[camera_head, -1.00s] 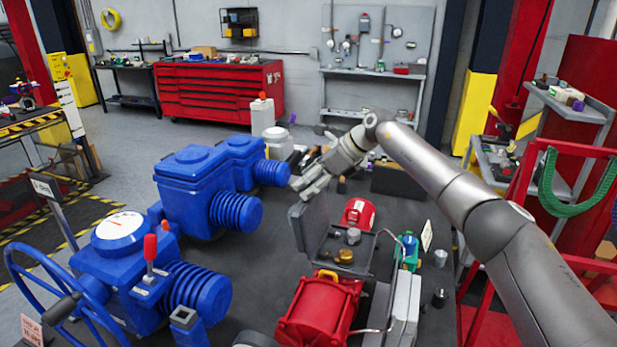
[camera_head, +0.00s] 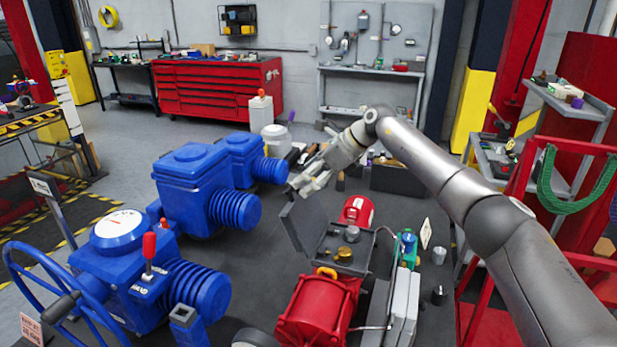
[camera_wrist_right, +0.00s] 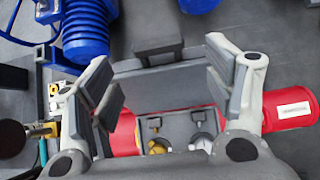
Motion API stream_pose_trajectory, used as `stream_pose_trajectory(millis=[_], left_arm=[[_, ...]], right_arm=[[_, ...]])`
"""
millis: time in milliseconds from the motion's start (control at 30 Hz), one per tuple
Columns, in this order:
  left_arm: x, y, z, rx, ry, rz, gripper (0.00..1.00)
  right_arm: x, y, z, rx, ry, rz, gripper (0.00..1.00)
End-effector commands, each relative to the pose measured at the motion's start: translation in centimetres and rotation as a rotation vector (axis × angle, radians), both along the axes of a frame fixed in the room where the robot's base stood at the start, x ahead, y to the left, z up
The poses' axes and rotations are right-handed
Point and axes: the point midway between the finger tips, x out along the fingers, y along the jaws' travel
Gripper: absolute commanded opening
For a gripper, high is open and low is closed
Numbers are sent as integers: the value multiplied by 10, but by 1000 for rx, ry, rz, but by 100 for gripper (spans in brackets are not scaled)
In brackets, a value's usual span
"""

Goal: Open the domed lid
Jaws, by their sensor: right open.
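A dark grey box (camera_head: 345,262) stands behind the red drum. Its lid (camera_head: 299,226) is raised and leans left, away from the open box; I cannot make out a domed shape. Silver and brass parts show inside. My right gripper (camera_head: 303,184) is just above the lid's upper edge. In the right wrist view the fingers (camera_wrist_right: 160,62) are spread wide, with the lid (camera_wrist_right: 165,82) showing between them and nothing gripped. Whether a finger touches the lid I cannot tell. The open box (camera_wrist_right: 180,130) shows below it. My left gripper is not in view.
Blue valve actuators (camera_head: 190,190) stand left of the box. A red drum (camera_head: 318,312) is in front and a red cylinder (camera_head: 357,211) behind. Grey cases (camera_head: 403,305) and a green-blue device (camera_head: 407,247) stand to the right.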

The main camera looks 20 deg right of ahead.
Motion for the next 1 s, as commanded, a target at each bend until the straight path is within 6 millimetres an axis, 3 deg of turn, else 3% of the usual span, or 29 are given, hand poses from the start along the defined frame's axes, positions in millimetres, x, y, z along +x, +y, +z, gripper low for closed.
stream_pose_trajectory(millis=[533, 1000], left_arm=[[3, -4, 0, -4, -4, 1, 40], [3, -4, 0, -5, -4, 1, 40]], right_arm=[[-41, -55, 75, 2, -6, -2, 75], [-47, -63, 86, 2, -4, 0, 74]])
